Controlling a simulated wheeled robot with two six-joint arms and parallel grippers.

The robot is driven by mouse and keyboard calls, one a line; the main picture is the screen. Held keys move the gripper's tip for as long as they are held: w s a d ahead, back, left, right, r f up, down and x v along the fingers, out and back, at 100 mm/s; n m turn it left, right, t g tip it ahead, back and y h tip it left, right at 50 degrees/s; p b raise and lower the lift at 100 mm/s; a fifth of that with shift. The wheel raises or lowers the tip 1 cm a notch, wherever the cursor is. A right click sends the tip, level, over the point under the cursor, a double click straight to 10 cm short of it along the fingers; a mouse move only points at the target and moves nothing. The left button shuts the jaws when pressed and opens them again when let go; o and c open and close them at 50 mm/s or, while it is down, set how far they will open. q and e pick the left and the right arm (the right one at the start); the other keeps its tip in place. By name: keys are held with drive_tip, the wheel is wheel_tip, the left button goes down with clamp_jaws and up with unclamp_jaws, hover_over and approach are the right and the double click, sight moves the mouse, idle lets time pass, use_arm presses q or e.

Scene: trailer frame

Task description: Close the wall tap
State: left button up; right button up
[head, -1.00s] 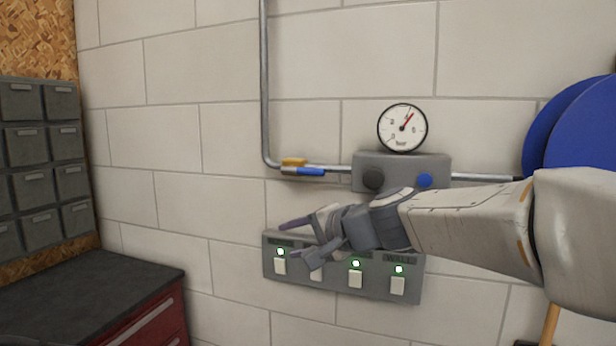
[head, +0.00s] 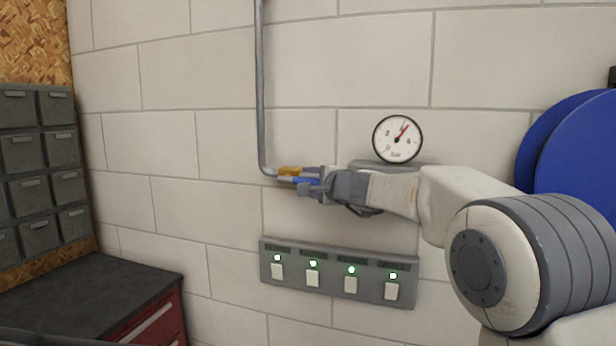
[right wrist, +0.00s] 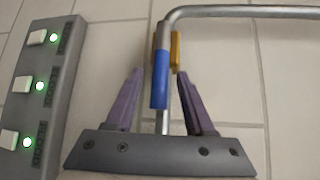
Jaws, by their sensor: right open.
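The wall tap has a yellow body (head: 289,171) on the metal pipe, just right of the pipe's bend. Its blue lever (head: 304,181) lies along the pipe, partly hidden by my right gripper (head: 308,182) in the head view. In the right wrist view the blue lever (right wrist: 161,80) and yellow body (right wrist: 175,50) show between and ahead of the purple fingers. My right gripper (right wrist: 160,85) is open, one finger on each side of the lever and pipe. My left gripper is not in view.
A grey panel (head: 335,290) with several switches and green lights is below. Blue discs (head: 580,150) are at right, drawers (head: 35,150) and a dark-topped cabinet (head: 90,290) at left.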

drive_tip(key=shift+w+a+f, duration=0.1)
drive_tip(key=shift+w+a, duration=0.05)
drive_tip(key=shift+w, duration=0.1)
clamp_jaws()
idle(1.4)
